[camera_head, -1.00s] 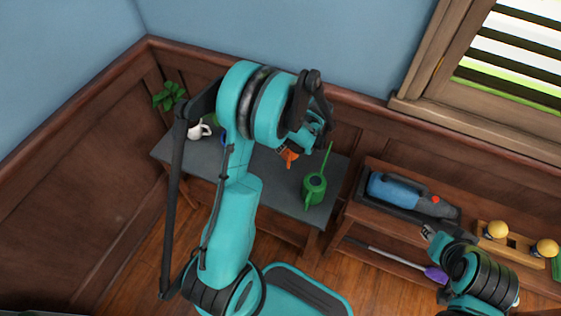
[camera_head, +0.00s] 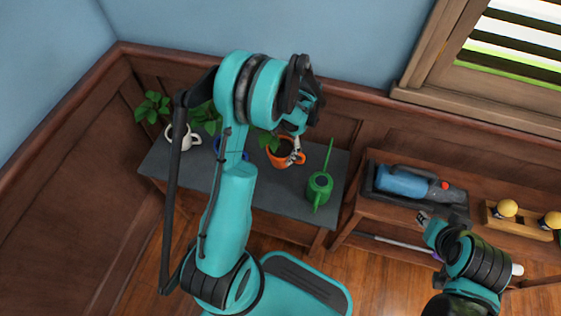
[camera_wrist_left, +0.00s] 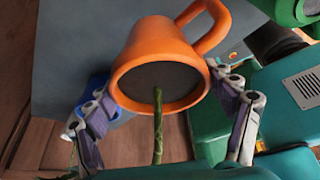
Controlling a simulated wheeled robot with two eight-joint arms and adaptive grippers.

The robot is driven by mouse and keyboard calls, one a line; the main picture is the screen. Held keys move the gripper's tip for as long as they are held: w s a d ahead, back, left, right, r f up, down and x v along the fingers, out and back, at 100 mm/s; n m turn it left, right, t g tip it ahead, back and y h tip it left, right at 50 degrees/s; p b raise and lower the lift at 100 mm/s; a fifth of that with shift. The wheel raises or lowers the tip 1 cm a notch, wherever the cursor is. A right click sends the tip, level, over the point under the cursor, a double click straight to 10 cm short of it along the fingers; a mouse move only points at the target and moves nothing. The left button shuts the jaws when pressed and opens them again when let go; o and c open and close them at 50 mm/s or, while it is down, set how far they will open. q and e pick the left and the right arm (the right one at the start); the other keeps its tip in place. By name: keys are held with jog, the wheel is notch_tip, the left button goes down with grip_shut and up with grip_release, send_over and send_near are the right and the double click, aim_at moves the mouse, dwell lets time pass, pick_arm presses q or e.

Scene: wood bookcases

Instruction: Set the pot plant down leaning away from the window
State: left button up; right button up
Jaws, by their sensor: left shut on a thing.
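The pot plant is an orange mug-shaped pot (camera_head: 287,158) with dark soil and green leaves (camera_head: 268,140). It is at the dark grey table top (camera_head: 265,203); whether its base touches is unclear. Its leaves show left of the pot, on the side away from the window (camera_head: 520,50). My left gripper (camera_head: 294,149) is shut on the orange pot. In the left wrist view its fingers sit on either side of the pot (camera_wrist_left: 160,55), and the stem runs towards the camera. My right gripper (camera_head: 424,221) is by the low shelf; its jaws are too small to read.
A green watering can (camera_head: 319,188) stands right of the pot. A white potted plant (camera_head: 181,138) and a blue pot (camera_head: 219,150), partly hidden by my arm, are to the left. A blue vacuum (camera_head: 403,182) and yellow knobs (camera_head: 506,208) occupy the right shelf.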

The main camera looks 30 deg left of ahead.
pick_arm(q)
notch_tip(320, 180, down, 6)
jog(key=shift+f+b, duration=0.2)
jog(key=shift+b, duration=1)
jog(key=shift+r, duration=0.1)
jog(key=o, duration=1.7)
